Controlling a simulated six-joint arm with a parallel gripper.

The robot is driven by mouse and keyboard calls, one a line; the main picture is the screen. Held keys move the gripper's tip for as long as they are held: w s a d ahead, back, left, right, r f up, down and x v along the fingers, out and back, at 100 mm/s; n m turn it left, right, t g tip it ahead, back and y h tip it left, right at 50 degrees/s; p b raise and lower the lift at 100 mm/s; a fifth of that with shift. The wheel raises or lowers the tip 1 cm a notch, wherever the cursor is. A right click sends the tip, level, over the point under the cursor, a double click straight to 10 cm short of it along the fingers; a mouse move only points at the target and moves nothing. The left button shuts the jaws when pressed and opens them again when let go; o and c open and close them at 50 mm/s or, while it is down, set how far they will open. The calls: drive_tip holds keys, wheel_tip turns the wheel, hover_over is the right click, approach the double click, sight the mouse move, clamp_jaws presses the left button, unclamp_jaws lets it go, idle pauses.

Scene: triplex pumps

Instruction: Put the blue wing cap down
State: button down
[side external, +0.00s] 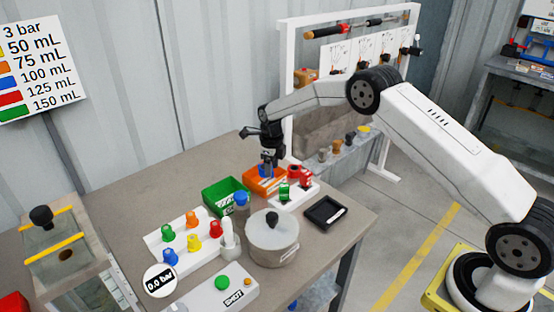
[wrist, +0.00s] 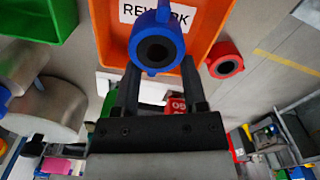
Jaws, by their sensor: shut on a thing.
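My gripper (side external: 268,164) is shut on the blue wing cap (wrist: 157,43), which sits between the fingertips in the wrist view with its dark round bore facing the camera. In the side view only a little blue shows at the fingers, over the orange bin (side external: 251,186). In the wrist view, the orange bin (wrist: 108,50) lies behind the cap, with a "REWORK" label on its floor. Whether the cap touches the bin cannot be told. The fingertips (wrist: 158,60) are partly hidden by the cap.
The green bin (side external: 224,200) stands left of the orange one. A white holder (side external: 300,195) with red and green caps is at right, near a black tray (side external: 325,212). A lidded pot (side external: 272,242) and a white rack (side external: 190,256) with several coloured caps stand in front.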

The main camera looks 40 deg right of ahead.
drive_tip(key=shift+w+f, duration=0.15)
drive_tip(key=shift+f, duration=1.55)
drive_tip(key=shift+f, duration=0.15)
drive_tip(key=shift+c, duration=2)
unclamp_jaws()
wheel_tip(320, 180, up, 12)
drive_tip(key=shift+r, duration=0.15)
